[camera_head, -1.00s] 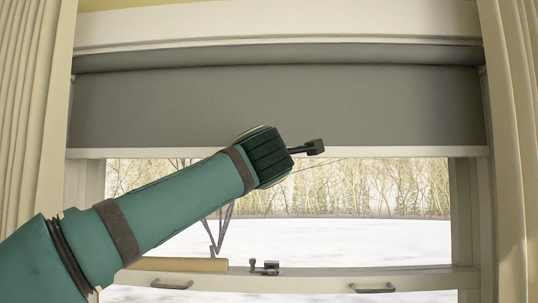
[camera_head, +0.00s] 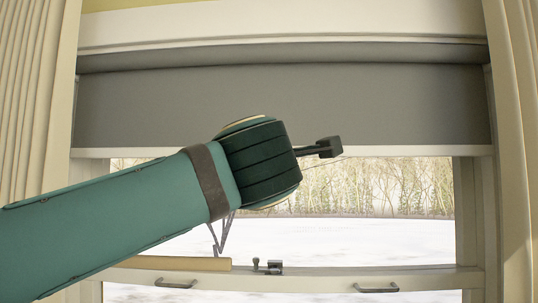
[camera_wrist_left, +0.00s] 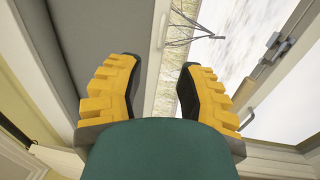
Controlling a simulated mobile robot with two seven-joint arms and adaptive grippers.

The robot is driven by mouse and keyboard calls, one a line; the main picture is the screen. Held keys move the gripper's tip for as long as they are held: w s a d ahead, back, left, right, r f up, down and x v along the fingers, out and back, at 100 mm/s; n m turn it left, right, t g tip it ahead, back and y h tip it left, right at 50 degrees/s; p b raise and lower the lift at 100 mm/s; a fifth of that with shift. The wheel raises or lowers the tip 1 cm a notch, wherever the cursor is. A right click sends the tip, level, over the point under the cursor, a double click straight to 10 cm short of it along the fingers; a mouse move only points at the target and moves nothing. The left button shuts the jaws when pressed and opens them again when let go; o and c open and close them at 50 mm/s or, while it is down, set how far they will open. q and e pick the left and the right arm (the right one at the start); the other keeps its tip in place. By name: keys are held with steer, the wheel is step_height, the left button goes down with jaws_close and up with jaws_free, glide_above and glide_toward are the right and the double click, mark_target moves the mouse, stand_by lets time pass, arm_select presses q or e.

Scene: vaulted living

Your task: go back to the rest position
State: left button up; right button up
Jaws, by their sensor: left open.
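My left arm comes in from the left in the head view, with its green wrist (camera_head: 262,165) in front of the window. A small dark part (camera_head: 328,147) sticks out to the right of it; the fingers are hidden from the head camera. In the left wrist view my left gripper (camera_wrist_left: 158,70) is open, its two yellow and black fingers wide apart. I see nothing held between them, only the window frame and the view outside. My right gripper is in neither view.
A grey roller blind (camera_head: 285,105) covers the upper window. Below it are a sash rail with two handles (camera_head: 376,288) and a latch (camera_head: 273,267). Pale curtains (camera_head: 25,90) hang at both sides. The wrist view shows the window frame beside the left gripper.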

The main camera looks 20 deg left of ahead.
arm_select(q)
steer(key=shift+s+d, duration=0.15)
steer(key=shift+s, duration=0.3)
